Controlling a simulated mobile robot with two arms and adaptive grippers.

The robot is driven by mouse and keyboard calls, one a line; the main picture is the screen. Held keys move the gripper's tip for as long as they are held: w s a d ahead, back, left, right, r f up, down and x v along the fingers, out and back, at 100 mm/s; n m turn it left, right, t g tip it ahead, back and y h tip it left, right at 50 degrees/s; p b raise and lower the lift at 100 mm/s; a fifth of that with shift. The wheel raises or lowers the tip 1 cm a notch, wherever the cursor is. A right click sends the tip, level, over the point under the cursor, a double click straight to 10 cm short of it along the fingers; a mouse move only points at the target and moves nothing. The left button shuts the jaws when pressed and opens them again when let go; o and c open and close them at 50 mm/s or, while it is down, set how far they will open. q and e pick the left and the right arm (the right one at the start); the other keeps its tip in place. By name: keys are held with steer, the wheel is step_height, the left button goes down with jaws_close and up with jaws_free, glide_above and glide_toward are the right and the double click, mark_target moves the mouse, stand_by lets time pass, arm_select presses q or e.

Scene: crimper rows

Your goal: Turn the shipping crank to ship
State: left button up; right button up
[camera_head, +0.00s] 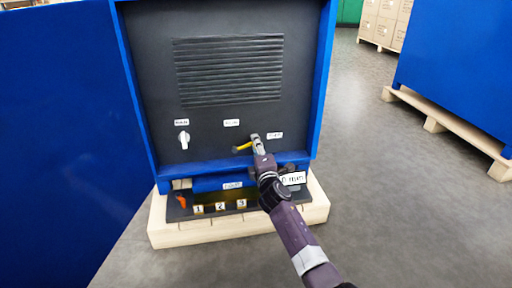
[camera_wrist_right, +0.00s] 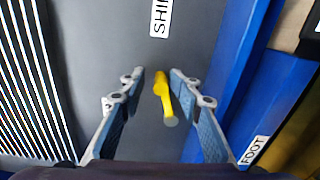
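The yellow shipping crank (camera_wrist_right: 163,92) sticks out from the dark panel below a white label reading "SHI…" in the right wrist view; the rest of the label is cut off. In the head view the crank (camera_head: 243,147) shows as a short yellow bar beside my fingertips. My right gripper (camera_wrist_right: 157,76) is open, with one finger on each side of the crank and visible gaps to both. In the head view the right gripper (camera_head: 256,142) reaches the panel from the lower right and hides part of the crank. My left gripper is in neither view.
The blue machine cabinet (camera_head: 324,60) stands on a wooden pallet (camera_head: 165,238). A white knob (camera_head: 184,139) sits left on the panel, below a vent grille (camera_head: 229,70). A low shelf holds numbered labels (camera_head: 220,206). Grey floor (camera_head: 390,200) is free to the right.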

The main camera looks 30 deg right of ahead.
steer(key=shift+s+f, duration=0.1)
steer(key=shift+s, duration=0.05)
steer(key=shift+s+a, duration=0.1)
steer(key=shift+s, duration=0.1)
steer(key=v, duration=0.7)
stand_by(0.5)
